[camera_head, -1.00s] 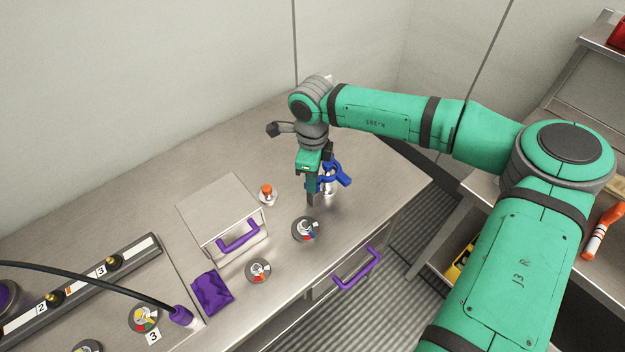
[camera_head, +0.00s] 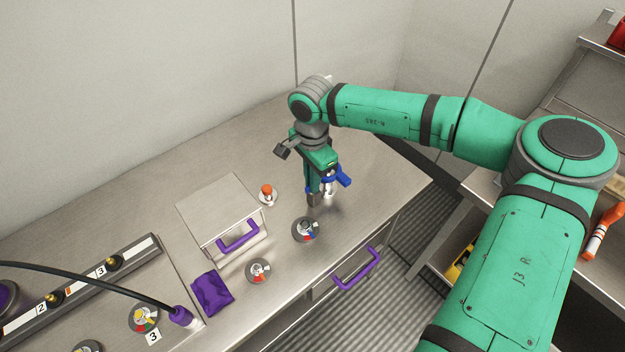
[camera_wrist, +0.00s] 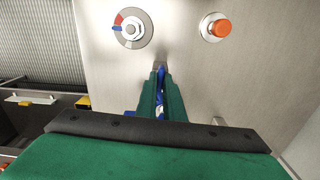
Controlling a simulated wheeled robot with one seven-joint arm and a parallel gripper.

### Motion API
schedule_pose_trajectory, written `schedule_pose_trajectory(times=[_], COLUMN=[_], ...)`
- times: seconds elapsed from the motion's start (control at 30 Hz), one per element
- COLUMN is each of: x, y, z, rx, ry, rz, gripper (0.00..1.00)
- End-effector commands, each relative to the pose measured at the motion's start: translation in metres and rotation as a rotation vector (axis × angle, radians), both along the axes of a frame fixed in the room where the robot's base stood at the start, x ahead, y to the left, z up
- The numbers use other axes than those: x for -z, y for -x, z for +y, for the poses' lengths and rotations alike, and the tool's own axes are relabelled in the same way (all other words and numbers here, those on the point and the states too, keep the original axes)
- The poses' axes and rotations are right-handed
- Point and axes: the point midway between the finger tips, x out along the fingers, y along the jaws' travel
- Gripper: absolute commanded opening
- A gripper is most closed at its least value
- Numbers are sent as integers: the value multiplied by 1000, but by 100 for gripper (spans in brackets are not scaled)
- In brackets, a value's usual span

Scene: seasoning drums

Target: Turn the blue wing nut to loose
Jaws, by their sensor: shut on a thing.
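The blue wing nut (camera_head: 343,177) sits on a metal post on the steel bench, with one wing showing to the right of my gripper in the head view. My gripper (camera_head: 315,199) points down over the post, with its fingers shut on the wing nut. In the wrist view my gripper (camera_wrist: 161,75) shows its green fingers close together, with slivers of the blue wing nut (camera_wrist: 160,102) between them. Most of the nut and its threads are hidden by the fingers. A round dial (camera_head: 305,229) with coloured sectors lies on the bench in front of the gripper.
An orange-topped knob (camera_head: 267,192) stands left of the gripper, beside a steel box (camera_head: 222,212) with a purple handle. A second dial (camera_head: 258,271) and a purple cloth (camera_head: 212,291) lie nearer the front. The bench right of the gripper is clear.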

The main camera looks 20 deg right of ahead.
Motion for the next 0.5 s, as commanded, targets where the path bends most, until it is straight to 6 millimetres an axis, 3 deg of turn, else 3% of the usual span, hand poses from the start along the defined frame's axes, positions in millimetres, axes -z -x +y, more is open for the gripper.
schedule_pose_trajectory(times=[0.5], x=[-2], y=[-2], z=[2], rx=[-93], ry=[-4], rz=[-5], gripper=[0])
